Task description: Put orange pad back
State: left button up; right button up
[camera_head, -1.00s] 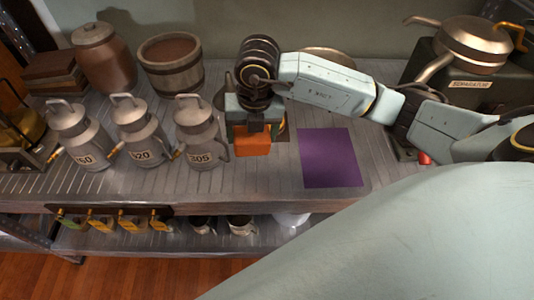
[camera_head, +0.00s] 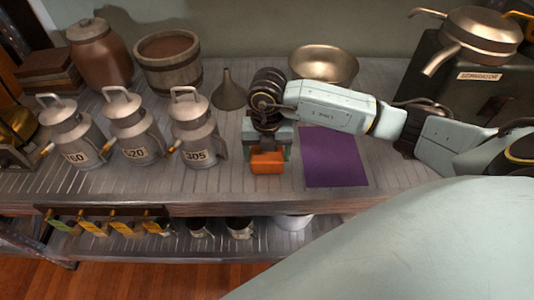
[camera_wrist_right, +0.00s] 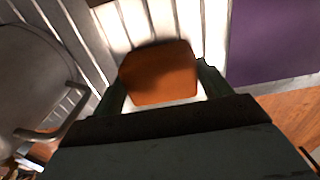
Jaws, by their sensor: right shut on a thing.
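The orange pad (camera_head: 267,163) is a small orange block in my right gripper (camera_head: 268,152). The gripper points down over the metal counter, just left of the purple mat (camera_head: 334,158). In the right wrist view the pad (camera_wrist_right: 158,73) sits between the two dark green fingers, which are shut on it. The purple mat (camera_wrist_right: 272,40) shows to the right there, apart from the pad. I cannot tell exactly how high the pad is above the counter. My left gripper is not in view.
Three numbered metal cans (camera_head: 198,132) stand left of the gripper. A funnel (camera_head: 229,92) and a brass bowl (camera_head: 323,64) are behind it. A dark machine with a metal pot (camera_head: 481,34) stands at the back right. The counter's front edge (camera_head: 230,205) is close to the pad.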

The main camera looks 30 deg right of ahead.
jog(key=o, duration=0.9)
jog(key=shift+f, duration=0.1)
jog(key=shift+r, duration=0.25)
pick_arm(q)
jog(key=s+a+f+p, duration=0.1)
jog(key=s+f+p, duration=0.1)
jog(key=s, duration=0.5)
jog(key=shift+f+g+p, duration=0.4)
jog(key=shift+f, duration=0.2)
pick_arm(e)
notch_tip(320, 180, up, 12)
jog(key=shift+f, duration=0.15)
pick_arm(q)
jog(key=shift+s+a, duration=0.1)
